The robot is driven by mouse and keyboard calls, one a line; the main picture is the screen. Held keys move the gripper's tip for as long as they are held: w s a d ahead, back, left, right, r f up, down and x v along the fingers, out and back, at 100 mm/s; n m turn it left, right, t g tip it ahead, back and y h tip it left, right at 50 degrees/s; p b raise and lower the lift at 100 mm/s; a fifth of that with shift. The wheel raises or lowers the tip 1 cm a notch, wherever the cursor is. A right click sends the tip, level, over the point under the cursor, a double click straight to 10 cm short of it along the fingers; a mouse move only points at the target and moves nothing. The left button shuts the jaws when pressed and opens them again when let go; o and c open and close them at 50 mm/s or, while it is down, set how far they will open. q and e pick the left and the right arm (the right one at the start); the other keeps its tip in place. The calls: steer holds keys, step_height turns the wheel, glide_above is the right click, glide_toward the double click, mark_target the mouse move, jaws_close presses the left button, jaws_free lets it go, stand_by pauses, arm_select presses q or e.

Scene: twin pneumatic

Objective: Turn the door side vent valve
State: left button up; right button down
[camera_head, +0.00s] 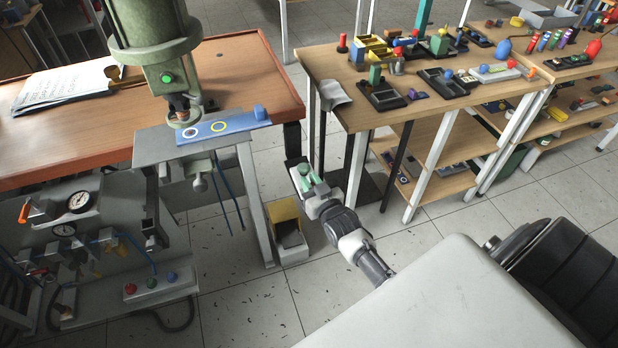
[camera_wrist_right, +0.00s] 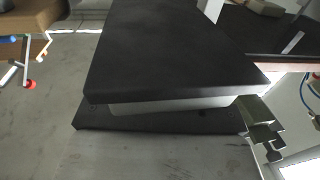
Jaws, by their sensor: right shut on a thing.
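In the head view a pneumatic panel at the lower left carries round gauges (camera_head: 80,202), a valve with an orange handle (camera_head: 25,210) and a small blue handle (camera_head: 106,237). I cannot tell which of these is the door side vent valve. My right gripper (camera_head: 297,168) is at the end of the arm that comes in from the lower right, beside the grey press stand and well right of the panel. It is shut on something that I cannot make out. In the right wrist view a large dark slab (camera_wrist_right: 170,55) hides much of the scene. My left gripper is not in view.
A green press (camera_head: 160,45) stands over a grey plate with a blue strip (camera_head: 225,127). A yellow bin (camera_head: 286,215) stands on the floor below. A wooden table (camera_head: 330,62) with small parts is at the right.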

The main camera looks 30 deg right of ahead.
steer(key=shift+d+r+m+h, duration=0.15)
steer(key=shift+m+h, duration=0.65)
steer(key=shift+h, duration=0.4)
steer(key=shift+g, duration=0.3)
steer(key=c, duration=1.1)
jaws_free()
steer(key=v, duration=1)
steer(key=shift+s+a, duration=0.25)
steer(key=shift+s, duration=0.15)
steer(key=shift+f, duration=0.2)
